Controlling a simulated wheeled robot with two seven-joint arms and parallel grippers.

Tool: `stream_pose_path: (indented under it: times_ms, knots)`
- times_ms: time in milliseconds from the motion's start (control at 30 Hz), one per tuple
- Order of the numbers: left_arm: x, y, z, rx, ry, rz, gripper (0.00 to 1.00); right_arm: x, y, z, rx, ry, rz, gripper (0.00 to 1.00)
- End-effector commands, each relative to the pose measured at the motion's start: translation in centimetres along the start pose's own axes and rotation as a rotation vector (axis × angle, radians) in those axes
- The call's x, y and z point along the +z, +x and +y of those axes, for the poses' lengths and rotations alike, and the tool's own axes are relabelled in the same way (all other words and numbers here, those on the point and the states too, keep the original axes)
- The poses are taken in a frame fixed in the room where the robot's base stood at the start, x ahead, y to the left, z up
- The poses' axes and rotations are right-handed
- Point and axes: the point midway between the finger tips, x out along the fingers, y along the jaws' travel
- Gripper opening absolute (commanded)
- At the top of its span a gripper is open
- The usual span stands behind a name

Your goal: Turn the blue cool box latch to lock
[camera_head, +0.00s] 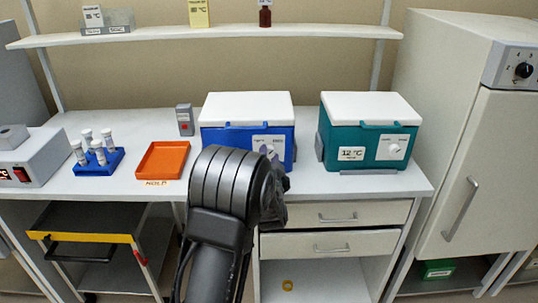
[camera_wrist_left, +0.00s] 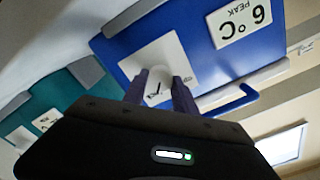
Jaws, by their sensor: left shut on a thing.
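The blue cool box (camera_head: 247,123) with a white lid stands on the bench, left of a teal cool box (camera_head: 368,132). Its latch (camera_wrist_left: 156,87) is a small white knob on a white plate, beside a "6 °C PEAK" label. My left gripper (camera_wrist_left: 158,88) is shut on the latch, one finger on each side. The wrist view shows the box rotated, so its label reads upside down. In the head view my left arm rises in front of the blue box, and the gripper (camera_head: 270,154) is at its front face, partly hiding the latch. My right gripper is not in view.
An orange tray (camera_head: 163,160), a blue tube rack (camera_head: 99,162) and a grey device (camera_head: 35,157) stand to the left on the bench. A small grey box (camera_head: 185,120) stands behind. Drawers (camera_head: 330,243) are below, and a large cabinet (camera_head: 488,150) is at right.

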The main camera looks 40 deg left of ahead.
Motion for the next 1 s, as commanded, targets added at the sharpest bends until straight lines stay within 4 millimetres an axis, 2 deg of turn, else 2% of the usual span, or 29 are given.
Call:
stream_pose_path:
  times_ms: [233, 633, 667, 900, 1000]
  knots:
    - [0.09, -0.04, 0.07, 0.002, 0.063, -0.002, 0.0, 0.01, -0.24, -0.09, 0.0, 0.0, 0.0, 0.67]
    - [0.11, -0.04, 0.09, 0.002, 0.069, -0.002, 0.0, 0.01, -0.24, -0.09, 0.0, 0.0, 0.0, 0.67]
    - [0.11, -0.04, 0.09, 0.002, 0.069, -0.002, 0.36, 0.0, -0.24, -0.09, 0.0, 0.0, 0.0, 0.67]
    - [0.06, -0.02, 0.05, 0.001, 0.068, -0.001, 0.55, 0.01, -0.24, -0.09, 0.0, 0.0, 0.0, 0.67]
    - [0.04, -0.02, 0.03, 0.001, 0.067, 0.0, 0.55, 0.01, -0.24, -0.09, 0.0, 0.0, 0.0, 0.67]
